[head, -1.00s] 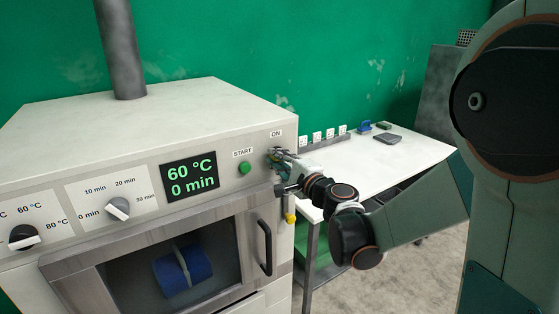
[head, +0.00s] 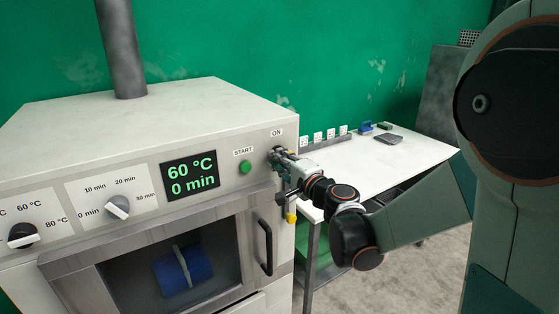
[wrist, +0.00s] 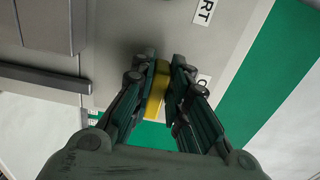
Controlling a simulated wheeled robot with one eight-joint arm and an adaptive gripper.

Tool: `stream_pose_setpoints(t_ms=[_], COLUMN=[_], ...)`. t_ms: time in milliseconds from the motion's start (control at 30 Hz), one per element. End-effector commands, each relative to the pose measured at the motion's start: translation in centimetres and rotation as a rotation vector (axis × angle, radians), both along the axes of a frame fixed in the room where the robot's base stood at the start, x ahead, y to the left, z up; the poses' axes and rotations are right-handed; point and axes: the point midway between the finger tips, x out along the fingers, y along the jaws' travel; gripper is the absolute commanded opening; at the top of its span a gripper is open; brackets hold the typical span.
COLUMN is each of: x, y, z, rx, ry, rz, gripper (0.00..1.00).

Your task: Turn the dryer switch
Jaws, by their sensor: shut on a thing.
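The white dryer (head: 130,125) fills the left and middle of the head view. Its switch sits under the ON label at the right end of the panel, hidden there by my gripper (head: 277,157). In the wrist view, a yellow switch handle (wrist: 157,92) lies between the two fingers of my gripper (wrist: 160,72), which are shut on it against the grey panel. The display (head: 190,176) reads 60 °C and 0 min.
The green START button (head: 245,167) is just left of my gripper. The time knob (head: 118,207) and temperature knob (head: 22,235) are farther left. The door handle (head: 265,246) stands out below. A white table (head: 390,157) is at the right.

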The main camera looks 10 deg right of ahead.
Motion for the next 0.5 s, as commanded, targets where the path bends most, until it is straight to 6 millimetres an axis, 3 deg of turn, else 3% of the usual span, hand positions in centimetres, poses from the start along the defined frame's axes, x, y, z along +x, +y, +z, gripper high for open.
stream_pose_setpoints(t_ms=[33, 67, 133, 500], x=[-0.09, -0.09, -0.09, -0.22], y=[0.06, 0.06, 0.05, -0.05], z=[-0.11, -0.11, -0.10, -0.05], rx=[-0.004, -0.003, -0.003, -0.001], ry=[0.000, 0.000, 0.000, 0.000], rz=[0.001, 0.001, 0.001, 0.000], gripper=[0.00, 0.20, 0.35, 0.35])
